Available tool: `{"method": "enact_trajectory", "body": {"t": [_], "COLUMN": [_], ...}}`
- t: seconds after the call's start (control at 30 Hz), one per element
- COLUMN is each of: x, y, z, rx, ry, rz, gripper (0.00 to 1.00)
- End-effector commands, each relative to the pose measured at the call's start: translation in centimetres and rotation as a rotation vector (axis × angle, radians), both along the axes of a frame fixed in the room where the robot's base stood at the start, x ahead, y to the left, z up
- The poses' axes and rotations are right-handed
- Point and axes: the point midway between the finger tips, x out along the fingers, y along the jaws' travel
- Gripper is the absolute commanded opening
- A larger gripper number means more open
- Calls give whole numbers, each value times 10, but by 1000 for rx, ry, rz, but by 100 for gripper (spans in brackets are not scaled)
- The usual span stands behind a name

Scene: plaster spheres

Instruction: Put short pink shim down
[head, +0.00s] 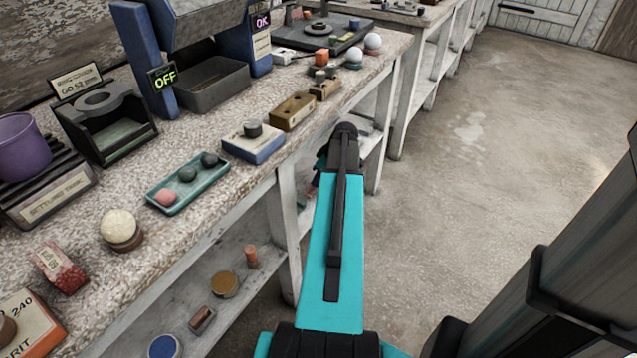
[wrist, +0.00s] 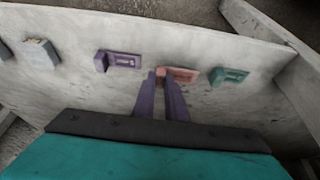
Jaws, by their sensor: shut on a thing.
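In the wrist view my gripper (wrist: 165,78) has its two purple fingers shut on the small end of a pink piece, the short pink shim (wrist: 182,74). The shim is low over or on a pale shelf board (wrist: 75,75); I cannot tell whether it touches. A purple piece (wrist: 123,61) lies to its left and a teal piece (wrist: 232,76) close to its right. In the head view my arm reaches under the bench edge and hides the fingers and the shim.
A grey block (wrist: 40,53) stands farther left on the board, and a pale upright (wrist: 298,85) bounds the right side. In the head view a bench (head: 95,195) carries a teal tray (head: 205,190) and a blue-edged block (head: 253,148). Open floor (head: 480,170) lies right.

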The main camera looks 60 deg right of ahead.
Motion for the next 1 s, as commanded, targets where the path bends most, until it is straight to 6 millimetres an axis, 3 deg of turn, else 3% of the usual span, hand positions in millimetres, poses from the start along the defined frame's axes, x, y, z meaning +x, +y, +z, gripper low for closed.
{"method": "enact_trajectory", "body": {"t": [0.13,0.6,0.63,0.73,1.0], "x": [0,0,0,0,0], "y": [0,0,0,1,1], "z": [-15,-18,-18,-18,-18], "rx": [0,1,0,0,0], "ry": [1,1,1,0,0], "rz": [-1,0,0,0,1], "gripper": [0,0,15,30,30]}}
